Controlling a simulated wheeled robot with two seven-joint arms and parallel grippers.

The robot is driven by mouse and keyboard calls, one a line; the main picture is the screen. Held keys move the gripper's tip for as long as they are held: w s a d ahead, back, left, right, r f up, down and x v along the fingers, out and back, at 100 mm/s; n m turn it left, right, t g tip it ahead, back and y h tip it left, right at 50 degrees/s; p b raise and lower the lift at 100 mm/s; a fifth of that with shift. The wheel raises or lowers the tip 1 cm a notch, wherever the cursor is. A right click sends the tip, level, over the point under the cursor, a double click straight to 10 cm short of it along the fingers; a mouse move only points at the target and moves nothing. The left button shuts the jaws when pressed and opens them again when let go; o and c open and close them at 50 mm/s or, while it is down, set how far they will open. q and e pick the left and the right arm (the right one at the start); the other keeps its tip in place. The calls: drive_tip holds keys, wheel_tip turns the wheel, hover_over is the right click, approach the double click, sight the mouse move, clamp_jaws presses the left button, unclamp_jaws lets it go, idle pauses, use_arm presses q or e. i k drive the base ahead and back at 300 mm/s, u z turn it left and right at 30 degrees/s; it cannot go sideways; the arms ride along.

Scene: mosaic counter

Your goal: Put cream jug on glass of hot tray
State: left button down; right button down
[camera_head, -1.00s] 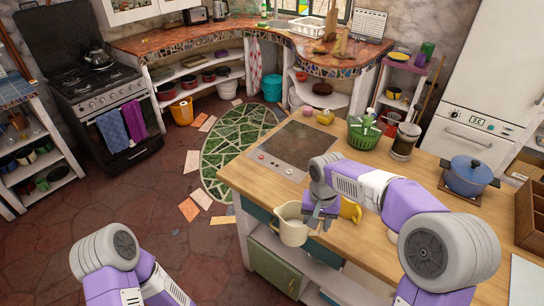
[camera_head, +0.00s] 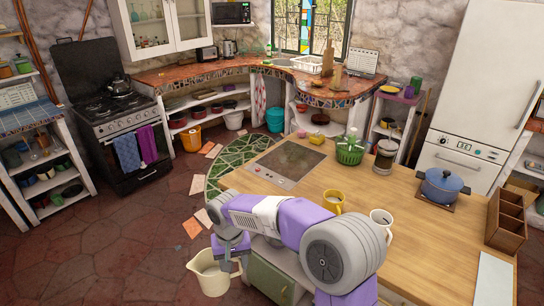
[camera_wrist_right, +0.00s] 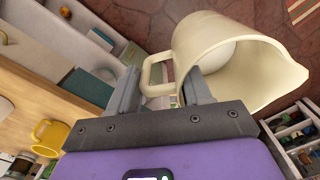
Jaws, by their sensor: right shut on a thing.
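The cream jug (camera_head: 210,274), pale with its spout to the left, hangs off the counter's near left side over the floor. It looks roughly upright and apart from the counter. My right gripper (camera_head: 238,266) is shut on its handle. In the right wrist view the handle of the jug (camera_wrist_right: 222,62) lies between the two fingers of my right gripper (camera_wrist_right: 160,88), and the jug looks empty inside. The hot tray (camera_head: 288,163), a flat dark glass panel with red knobs, lies at the counter's far left end, with nothing on its glass. My left gripper is not in view.
A yellow mug (camera_head: 334,201) and a white mug (camera_head: 381,222) stand on the wooden counter (camera_head: 420,245). A green basket (camera_head: 349,152), a lidded canister (camera_head: 384,157) and a blue pot (camera_head: 441,186) stand farther back. A wooden organizer (camera_head: 505,220) stands at right.

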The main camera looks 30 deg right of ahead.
sight(297, 165)
drive_tip(key=u, duration=0.2)
drive_tip(key=i, duration=1.65)
drive_tip(key=z, duration=0.6)
drive_tip(key=i, duration=1.2)
drive_tip(key=z, duration=1.6)
drive_tip(key=i, duration=0.5)
drive_tip(key=z, duration=0.4)
